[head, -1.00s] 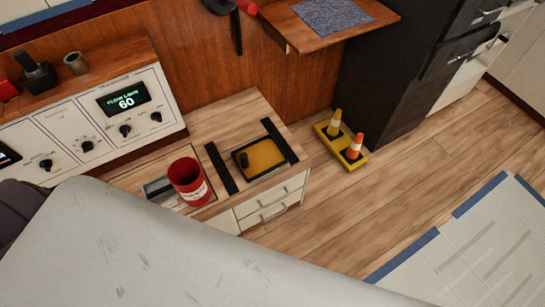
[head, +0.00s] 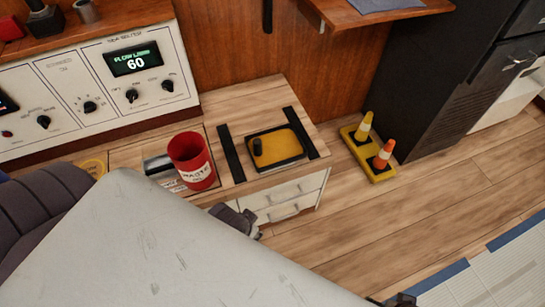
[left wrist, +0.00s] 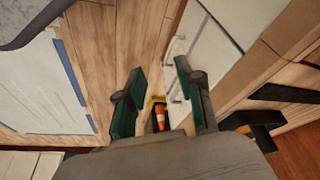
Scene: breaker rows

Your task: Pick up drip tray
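The drip tray (head: 277,150) is a shallow yellow tray with a black rim and a small black upright knob. It lies flat on the wooden counter between two black strips, and part of it seems to show at the right of the left wrist view (left wrist: 262,138). My left gripper (head: 238,218) is partly hidden behind a large grey part of my body, in front of the counter's drawers. In the left wrist view its two fingers (left wrist: 160,70) are apart with nothing between them, beside the white drawer fronts.
A red waste bin (head: 191,162) stands left of the tray. A control panel (head: 120,72) is at the left. Two cones on a yellow base (head: 368,153) stand on the floor right of the drawers, near a dark cabinet (head: 450,90). A wooden shelf (head: 340,22) overhangs behind.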

